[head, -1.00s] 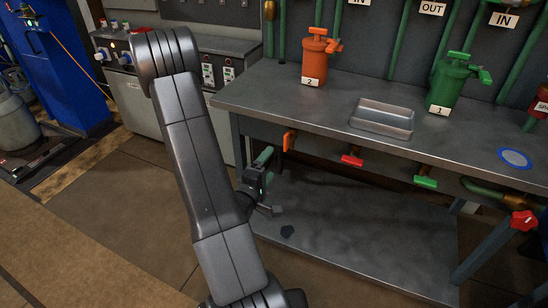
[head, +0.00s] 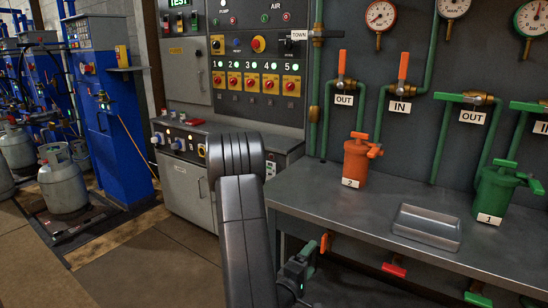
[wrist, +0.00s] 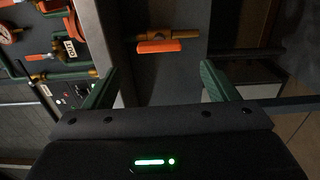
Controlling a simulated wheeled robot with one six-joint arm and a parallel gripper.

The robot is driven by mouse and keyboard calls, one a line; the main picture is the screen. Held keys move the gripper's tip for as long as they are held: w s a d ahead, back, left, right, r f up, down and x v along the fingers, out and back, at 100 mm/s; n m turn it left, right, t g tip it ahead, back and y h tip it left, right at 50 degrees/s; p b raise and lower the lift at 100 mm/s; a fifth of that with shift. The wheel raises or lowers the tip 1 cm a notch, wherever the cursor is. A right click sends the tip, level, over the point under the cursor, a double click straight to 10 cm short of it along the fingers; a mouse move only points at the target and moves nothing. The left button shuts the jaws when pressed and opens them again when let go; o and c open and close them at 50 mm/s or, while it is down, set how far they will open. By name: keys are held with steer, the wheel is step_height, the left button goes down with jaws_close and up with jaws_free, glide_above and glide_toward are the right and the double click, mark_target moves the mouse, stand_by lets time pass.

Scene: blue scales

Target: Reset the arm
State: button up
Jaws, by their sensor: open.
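My gripper (wrist: 159,82) is open in the wrist view, with its two green fingers apart and nothing between them. Beyond the fingertips is an orange-handled valve (wrist: 158,46) on a brass fitting, apart from the fingers. In the head view my arm rises in the lower middle, in front of the workbench's left end. My gripper also shows low in the head view (head: 300,272), beside the bench's front left edge and below its top.
The metal workbench (head: 335,210) holds an orange canister (head: 356,164), a green canister (head: 493,195) and a metal tray (head: 428,226). Valves with red (head: 394,269) and green handles hang under its front edge. A control panel (head: 257,80) stands behind. Floor (head: 160,250) is clear at left.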

mark_target(322, 244)
steer(key=x, duration=0.9)
steer(key=shift+d, duration=0.1)
